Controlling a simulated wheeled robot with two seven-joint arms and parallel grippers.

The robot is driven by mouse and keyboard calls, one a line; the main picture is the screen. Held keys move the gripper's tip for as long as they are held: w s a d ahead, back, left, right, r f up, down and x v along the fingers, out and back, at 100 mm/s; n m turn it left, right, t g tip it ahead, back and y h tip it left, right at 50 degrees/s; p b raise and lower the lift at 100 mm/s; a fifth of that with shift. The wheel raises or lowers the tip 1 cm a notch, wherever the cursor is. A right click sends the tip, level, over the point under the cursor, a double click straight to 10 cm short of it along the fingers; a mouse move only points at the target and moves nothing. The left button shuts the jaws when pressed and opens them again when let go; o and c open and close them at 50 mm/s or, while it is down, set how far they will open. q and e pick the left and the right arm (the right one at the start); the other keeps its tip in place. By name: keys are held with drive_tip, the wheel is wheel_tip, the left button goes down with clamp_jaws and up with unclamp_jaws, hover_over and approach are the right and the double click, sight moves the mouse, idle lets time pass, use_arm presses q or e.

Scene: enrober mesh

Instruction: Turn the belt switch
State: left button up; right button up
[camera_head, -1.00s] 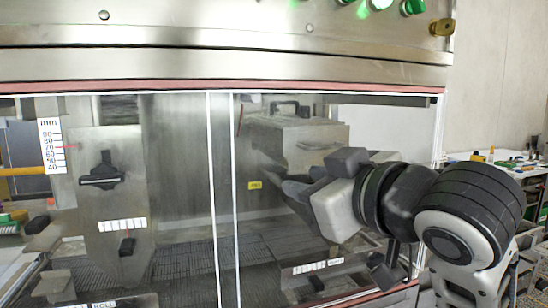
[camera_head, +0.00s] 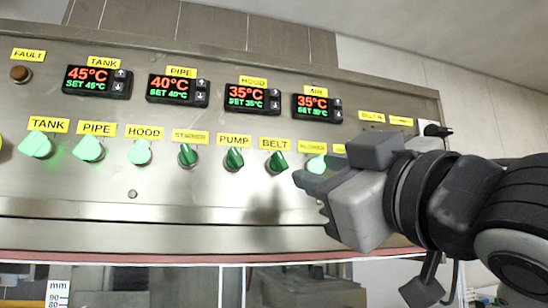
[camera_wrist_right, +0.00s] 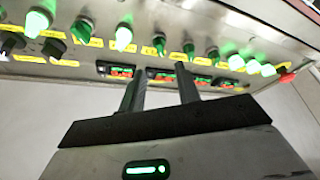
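The belt switch (camera_head: 277,163) is a dark green, unlit knob under a yellow BELT label (camera_head: 275,144) on the steel control panel. Its pointer looks tilted from upright. It also shows in the right wrist view (camera_wrist_right: 159,43), beyond the gap between my fingers. My right gripper (camera_head: 308,190) is in front of the panel, just right of and slightly below the belt switch, apparently not touching it. In the wrist view its two fingers (camera_wrist_right: 160,70) are apart with nothing between them. My left gripper is in neither current view.
The pump knob (camera_head: 234,159) is left of the belt switch. The lit blower knob (camera_head: 316,164) is close on its right, beside my fingers. Temperature displays (camera_head: 252,97) run above. My right arm hides the panel's right part.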

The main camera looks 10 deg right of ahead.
sight(283, 162)
drive_tip(key=p+x, duration=0.2)
drive_tip(key=x, duration=0.7)
drive_tip(key=shift+p, duration=0.35)
drive_tip(key=shift+w, duration=0.1)
clamp_jaws()
